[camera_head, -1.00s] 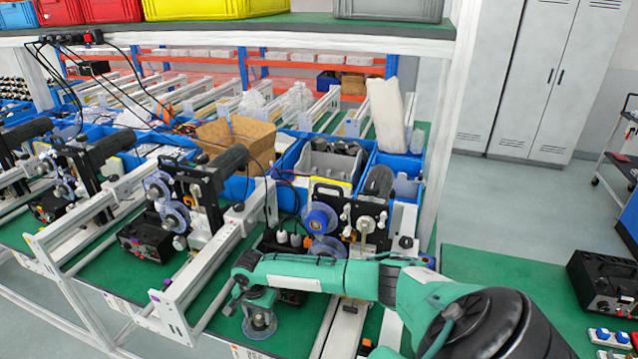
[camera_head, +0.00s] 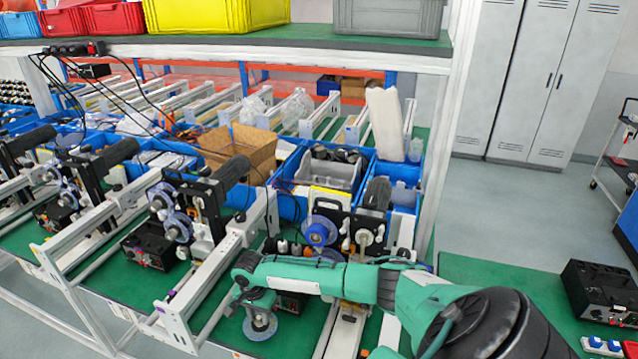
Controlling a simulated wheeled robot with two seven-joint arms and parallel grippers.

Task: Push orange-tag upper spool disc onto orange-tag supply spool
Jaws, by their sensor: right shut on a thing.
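My right arm comes in from the lower right, and its gripper (camera_head: 258,306) points down over the green bench on the left side of the nearest coder. It is shut on a clear spool disc (camera_head: 260,328), held low in front of the coder. Whether the disc touches the bench is unclear. The nearest coder (camera_head: 345,215) carries a spool with a blue hub (camera_head: 319,233) and, to its right, a pale hub (camera_head: 365,237). The disc is apart from both. No orange tag is readable, so I cannot tell which is the supply spool. My left gripper is not in view.
White rail frames (camera_head: 205,275) stand left of my gripper, with more coders (camera_head: 180,215) beyond them. Blue bins (camera_head: 402,180) and a cardboard box (camera_head: 238,150) stand behind. A black device (camera_head: 598,290) sits on the right bench.

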